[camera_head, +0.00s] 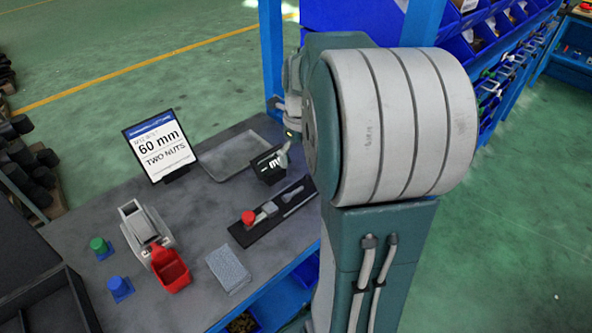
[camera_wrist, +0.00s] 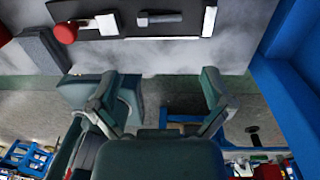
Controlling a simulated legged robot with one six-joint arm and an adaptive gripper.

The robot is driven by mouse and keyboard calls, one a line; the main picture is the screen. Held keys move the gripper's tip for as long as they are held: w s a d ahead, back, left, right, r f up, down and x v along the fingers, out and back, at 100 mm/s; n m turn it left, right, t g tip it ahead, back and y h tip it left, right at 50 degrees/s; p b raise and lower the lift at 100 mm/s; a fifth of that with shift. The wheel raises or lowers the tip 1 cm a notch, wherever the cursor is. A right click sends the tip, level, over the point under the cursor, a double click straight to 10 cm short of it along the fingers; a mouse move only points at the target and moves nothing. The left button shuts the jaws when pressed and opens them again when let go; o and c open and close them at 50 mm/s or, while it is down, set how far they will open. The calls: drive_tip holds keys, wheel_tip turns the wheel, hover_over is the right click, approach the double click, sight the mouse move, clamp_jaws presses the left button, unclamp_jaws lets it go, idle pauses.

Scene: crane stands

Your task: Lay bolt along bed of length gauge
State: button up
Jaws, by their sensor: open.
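The length gauge (camera_head: 240,234) is a black flat bed with a red knob and a pale block at its left end, on the grey bench. The bolt (camera_head: 293,192) is grey and lies on the bed, to the right of the pale block. In the wrist view, the bolt (camera_wrist: 160,18) lies roughly lengthwise on the black gauge bed (camera_wrist: 130,30), apart from the block, with a pale strip along the near edge. My gripper (camera_wrist: 158,80) is open and empty, its fingers apart, short of the gauge. In the head view my arm mostly hides it.
A sign reading 60 mm, two nuts (camera_head: 160,146) stands at the back. A shallow grey tray (camera_head: 207,166), red bin (camera_head: 171,273), grey block (camera_head: 229,269), green knob (camera_head: 98,245) and blue knob (camera_head: 119,287) share the bench. A blue post (camera_wrist: 285,75) is at the wrist view's right.

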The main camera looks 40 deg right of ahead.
drive_tip(key=s+a+r+n+t, duration=0.2)
drive_tip(key=a+n, duration=0.5)
drive_tip(key=n, duration=0.5)
drive_tip(key=s+a+r+n+t, duration=0.1)
drive_tip(key=s+a+n, duration=0.4)
drive_tip(key=n, duration=0.6)
drive_tip(key=s+a+r+n+t, duration=0.2)
drive_tip(key=s+a+r+n, duration=0.2)
drive_tip(key=a+n, duration=0.5)
drive_tip(key=n, duration=0.3)
drive_tip(key=shift+n+t+h, duration=0.3)
drive_tip(key=shift+h, duration=0.1)
drive_tip(key=shift+s+d, duration=0.1)
